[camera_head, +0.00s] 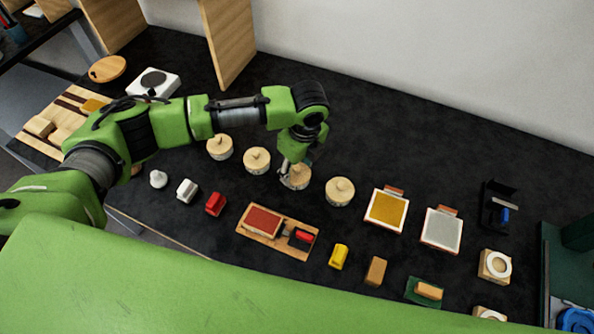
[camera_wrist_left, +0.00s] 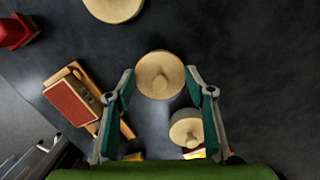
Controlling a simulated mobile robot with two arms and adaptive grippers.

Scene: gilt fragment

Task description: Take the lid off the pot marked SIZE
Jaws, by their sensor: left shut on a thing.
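Several round, pale wooden lidded pots stand in a row on the dark worktop (camera_head: 420,155): the first (camera_head: 220,147), the second (camera_head: 257,160), the third (camera_head: 298,178) and the fourth (camera_head: 340,191). Their markings are not readable, so I cannot tell which says SIZE. My left gripper (camera_head: 288,172) is at the third pot. In the left wrist view its fingers (camera_wrist_left: 160,85) are on either side of that pot's round, knobbed lid (camera_wrist_left: 160,75), shut on it. Whether the lid is raised is unclear. The fourth pot also shows there (camera_wrist_left: 187,130). My right gripper is out of view.
A wooden tray (camera_head: 245,232) with a red pad lies in front of the pots. Small white, red and yellow (camera_head: 339,256) blocks lie along the front. Yellow (camera_head: 387,209) and grey (camera_head: 441,230) framed squares are to the right. Behind the pots the worktop is clear.

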